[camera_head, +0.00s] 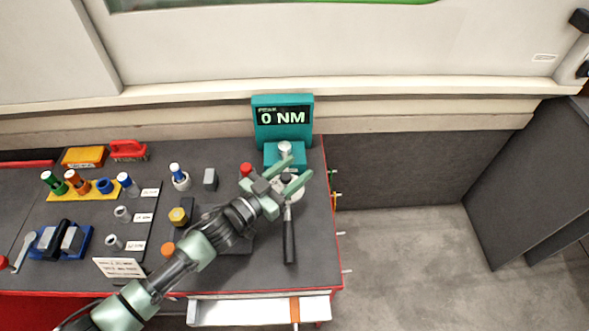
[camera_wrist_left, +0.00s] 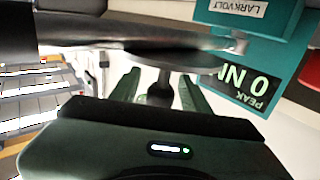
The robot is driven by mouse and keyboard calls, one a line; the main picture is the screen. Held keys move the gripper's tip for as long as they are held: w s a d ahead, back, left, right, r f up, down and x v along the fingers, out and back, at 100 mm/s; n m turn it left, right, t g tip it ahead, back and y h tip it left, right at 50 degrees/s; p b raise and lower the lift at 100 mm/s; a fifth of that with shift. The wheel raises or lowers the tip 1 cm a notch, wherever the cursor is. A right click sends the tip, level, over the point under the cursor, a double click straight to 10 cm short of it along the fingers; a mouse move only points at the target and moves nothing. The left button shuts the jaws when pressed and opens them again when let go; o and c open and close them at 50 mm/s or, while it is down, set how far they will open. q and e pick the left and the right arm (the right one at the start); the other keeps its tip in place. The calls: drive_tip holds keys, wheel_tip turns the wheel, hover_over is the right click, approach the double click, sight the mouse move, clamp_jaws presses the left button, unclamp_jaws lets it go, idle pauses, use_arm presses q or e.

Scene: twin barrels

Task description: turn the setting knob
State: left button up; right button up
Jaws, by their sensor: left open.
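A teal tester (camera_head: 284,108) stands at the back right of the bench, its display reading 0 NM; it also shows in the left wrist view (camera_wrist_left: 262,62). A grey round part (camera_head: 285,147) sits on the tester's base. A wrench with a black handle (camera_head: 289,240) lies in front of the tester, its head partly behind my fingers. No part is marked as the setting knob. My left gripper (camera_head: 300,166) is open over the wrench head, just in front of the tester base. In the left wrist view a grey stem under a disc (camera_wrist_left: 165,58) shows between the fingers; contact cannot be told.
A red-capped piece (camera_head: 246,169) stands left of the gripper. Sockets on a yellow rack (camera_head: 85,191), a blue tray (camera_head: 62,241) and a white sign (camera_head: 120,267) are on the left. An open drawer (camera_head: 255,311) sticks out in front. The bench ends just right of the wrench.

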sight(282, 181)
use_arm(q)
drive_tip(key=b+v, duration=0.1)
drive_tip(key=v, duration=0.6)
drive_tip(key=shift+s+a, duration=0.2)
drive_tip(key=shift+a, duration=0.05)
drive_tip(key=shift+w, duration=0.1)
